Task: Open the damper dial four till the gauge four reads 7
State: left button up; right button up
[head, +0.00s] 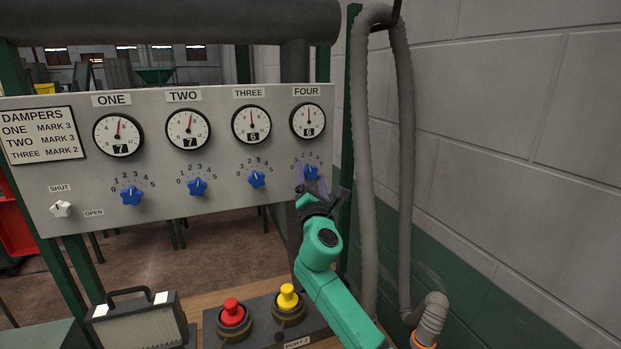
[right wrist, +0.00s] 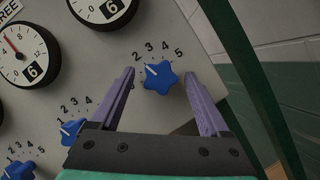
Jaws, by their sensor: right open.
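The damper dial four (head: 310,172) is a blue star knob under gauge four on the grey panel. Gauge four (head: 308,121) shows 6 in its window, its red needle pointing about straight up. My right gripper (head: 312,186) is at dial four. In the right wrist view the blue dial four (right wrist: 160,77) sits between the two purple fingers of the open gripper (right wrist: 165,85), with gaps on both sides. Its white mark points near 2 to 3. Gauge four (right wrist: 103,8) is cut off at the top there. My left gripper is not in view.
Dials one (head: 131,195), two (head: 198,187) and three (head: 257,179) sit left of dial four. A white shut/open switch (head: 61,209) is at lower left. A grey hose (head: 366,150) hangs at right near the block wall. Red (head: 233,314) and yellow (head: 288,296) buttons stand below.

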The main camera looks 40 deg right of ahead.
jog(key=shift+s+a+f, duration=0.2)
jog(key=shift+s+a, duration=0.05)
jog(key=shift+s, duration=0.05)
jog(key=b+v, duration=0.4)
jog(key=v, duration=0.9)
jog(key=shift+s+a, duration=0.2)
jog(key=shift+s, duration=0.1)
jog(key=shift+f, duration=0.1)
